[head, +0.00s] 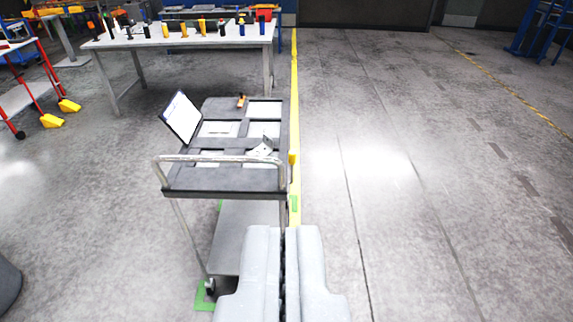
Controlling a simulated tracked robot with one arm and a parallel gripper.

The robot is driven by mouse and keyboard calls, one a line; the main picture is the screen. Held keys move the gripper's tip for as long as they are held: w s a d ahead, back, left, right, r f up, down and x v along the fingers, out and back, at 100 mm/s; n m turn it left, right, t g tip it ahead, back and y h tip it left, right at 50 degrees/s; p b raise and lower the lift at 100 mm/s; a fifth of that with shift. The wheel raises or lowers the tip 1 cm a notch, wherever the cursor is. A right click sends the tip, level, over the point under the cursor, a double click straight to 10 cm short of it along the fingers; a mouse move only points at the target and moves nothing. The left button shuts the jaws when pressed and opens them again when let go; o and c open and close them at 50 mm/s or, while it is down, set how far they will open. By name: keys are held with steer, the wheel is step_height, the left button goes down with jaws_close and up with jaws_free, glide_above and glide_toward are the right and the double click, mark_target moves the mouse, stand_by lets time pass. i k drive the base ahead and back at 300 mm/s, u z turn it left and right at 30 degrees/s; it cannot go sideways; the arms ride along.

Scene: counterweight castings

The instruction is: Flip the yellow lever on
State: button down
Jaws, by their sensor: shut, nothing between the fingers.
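My gripper (285,232) is at the bottom middle, pointing forward. Its two grey fingers are together with only a thin dark line between them, and it holds nothing. A small yellow piece (292,157) shows at the right edge of a grey cart, ahead of my gripper and apart from it. It is too small to tell whether this is the yellow lever or how it is set. A small orange and dark item (240,101) stands at the far end of the cart's top.
The grey cart (185,180) has a metal handle, a tilted white panel (181,117) and several pale recesses. A table (185,37) with several yellow, black and blue items stands behind it. A yellow floor line (295,80) runs along the cart's right. The floor further right is clear.

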mark_target(292, 159)
steer(key=i, duration=0.95)
steer(key=z, duration=0.05)
